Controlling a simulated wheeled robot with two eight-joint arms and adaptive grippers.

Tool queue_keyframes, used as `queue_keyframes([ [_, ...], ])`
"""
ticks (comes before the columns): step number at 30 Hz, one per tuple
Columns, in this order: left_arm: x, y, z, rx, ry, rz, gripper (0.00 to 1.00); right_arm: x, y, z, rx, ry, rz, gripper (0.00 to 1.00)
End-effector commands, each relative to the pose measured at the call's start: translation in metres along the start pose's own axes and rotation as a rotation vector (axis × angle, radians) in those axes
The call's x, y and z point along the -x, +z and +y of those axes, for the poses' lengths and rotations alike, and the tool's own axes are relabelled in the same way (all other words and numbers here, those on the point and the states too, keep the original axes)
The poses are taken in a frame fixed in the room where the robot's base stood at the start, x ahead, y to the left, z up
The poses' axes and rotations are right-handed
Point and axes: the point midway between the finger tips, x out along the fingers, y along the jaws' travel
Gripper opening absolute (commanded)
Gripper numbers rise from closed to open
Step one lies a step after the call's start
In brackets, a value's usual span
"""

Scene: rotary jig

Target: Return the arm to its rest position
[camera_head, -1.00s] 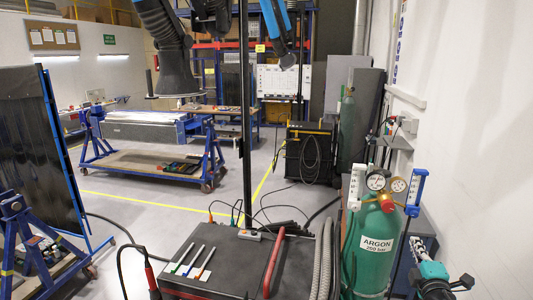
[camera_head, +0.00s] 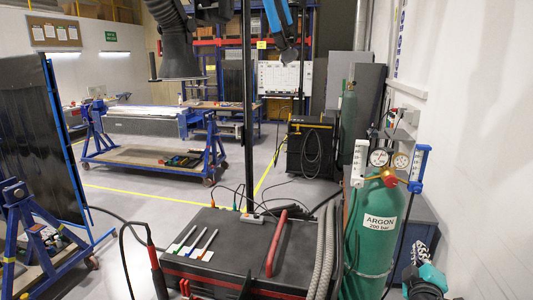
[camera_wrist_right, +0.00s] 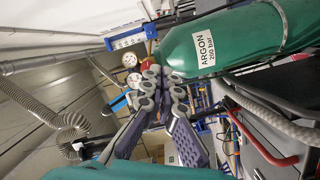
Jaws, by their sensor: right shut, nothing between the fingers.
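The teal housing of my right arm shows at the bottom there. In that view the fingers overlap the lower left end of the green argon bottle in the picture; contact cannot be told. My left gripper is not in view.
The green argon bottle (camera_head: 374,240), with gauges (camera_head: 390,160), stands close to my right gripper. A dark cabinet (camera_head: 240,245) with a red handle and ribbed hoses is to its left. A blue wheeled jig (camera_head: 150,160) stands further back. Grey floor lies between.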

Motion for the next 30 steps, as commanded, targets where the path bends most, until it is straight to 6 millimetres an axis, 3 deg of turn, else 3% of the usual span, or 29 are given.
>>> queue_keyframes([
  [1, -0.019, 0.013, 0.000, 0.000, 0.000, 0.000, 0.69, 0.011, 0.010, -0.026, -0.062, -0.021, -0.028, 0.00],
  [5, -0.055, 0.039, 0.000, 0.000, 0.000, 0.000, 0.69, 0.050, 0.035, -0.098, -0.281, -0.131, -0.150, 0.00],
  [6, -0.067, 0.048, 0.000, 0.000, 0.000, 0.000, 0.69, 0.066, 0.044, -0.126, -0.352, -0.183, -0.195, 0.00],
  [12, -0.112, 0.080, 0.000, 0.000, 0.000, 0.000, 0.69, 0.150, 0.069, -0.257, -0.611, -0.470, -0.388, 0.00],
  [16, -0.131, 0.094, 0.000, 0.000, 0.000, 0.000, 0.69, 0.201, 0.074, -0.321, -0.704, -0.644, -0.480, 0.00],
  [21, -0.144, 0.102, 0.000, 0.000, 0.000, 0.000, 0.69, 0.245, 0.074, -0.364, -0.760, -0.790, -0.548, 0.00],
  [30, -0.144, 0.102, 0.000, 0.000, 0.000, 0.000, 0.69, 0.256, 0.072, -0.370, -0.773, -0.826, -0.566, 0.00],
])
